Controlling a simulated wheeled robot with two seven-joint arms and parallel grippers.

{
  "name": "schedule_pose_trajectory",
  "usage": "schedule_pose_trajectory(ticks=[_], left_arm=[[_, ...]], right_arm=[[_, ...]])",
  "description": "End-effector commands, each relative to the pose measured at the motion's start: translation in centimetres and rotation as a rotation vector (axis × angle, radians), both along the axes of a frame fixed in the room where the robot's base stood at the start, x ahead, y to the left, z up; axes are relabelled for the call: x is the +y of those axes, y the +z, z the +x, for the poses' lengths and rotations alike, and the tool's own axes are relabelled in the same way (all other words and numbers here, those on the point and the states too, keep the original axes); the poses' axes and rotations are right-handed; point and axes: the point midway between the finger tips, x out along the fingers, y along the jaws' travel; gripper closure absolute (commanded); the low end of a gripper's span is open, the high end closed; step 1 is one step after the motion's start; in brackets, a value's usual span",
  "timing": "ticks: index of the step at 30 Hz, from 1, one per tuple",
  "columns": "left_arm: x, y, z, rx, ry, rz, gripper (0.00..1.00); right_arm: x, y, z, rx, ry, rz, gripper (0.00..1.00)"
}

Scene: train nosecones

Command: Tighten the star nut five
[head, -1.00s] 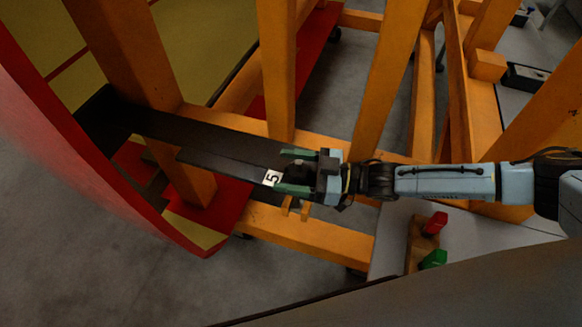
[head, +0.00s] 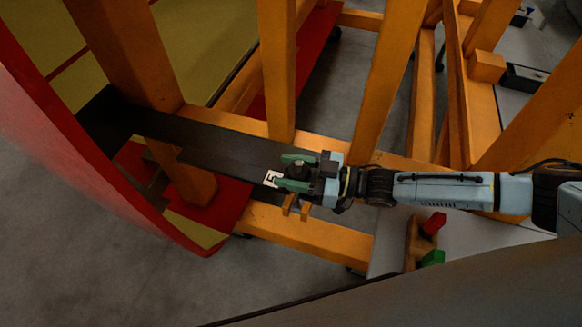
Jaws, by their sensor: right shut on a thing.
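The star nut five, a small dark knob (head: 298,168), sits at the right end of a black bracket arm (head: 225,148). A white label with a black 5 (head: 271,179) lies on the bracket beside it. My right gripper (head: 296,172) comes in from the right, with its green-tipped fingers on both sides of the nut and shut on it. The fingers hide part of the nut. My left gripper is not in view.
Orange frame beams (head: 280,75) stand around the bracket, with a lower beam (head: 310,237) just below my gripper. A curved red nosecone shell (head: 60,150) is at the left. Red (head: 433,224) and green (head: 432,258) pieces are at the lower right.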

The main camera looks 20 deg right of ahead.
Motion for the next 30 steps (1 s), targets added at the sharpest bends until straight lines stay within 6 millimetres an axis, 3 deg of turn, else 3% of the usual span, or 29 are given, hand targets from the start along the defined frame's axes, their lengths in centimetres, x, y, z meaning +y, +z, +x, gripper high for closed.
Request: schedule_pose_trajectory(ticks=[21, 30], left_arm=[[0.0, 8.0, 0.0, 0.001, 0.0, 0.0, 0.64], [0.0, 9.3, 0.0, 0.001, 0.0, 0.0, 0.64]], right_arm=[[-0.4, 0.2, 0.3, 0.013, -0.552, 0.003, 0.77], [-0.7, -0.1, 0.5, 0.012, -0.837, 0.003, 0.77]])
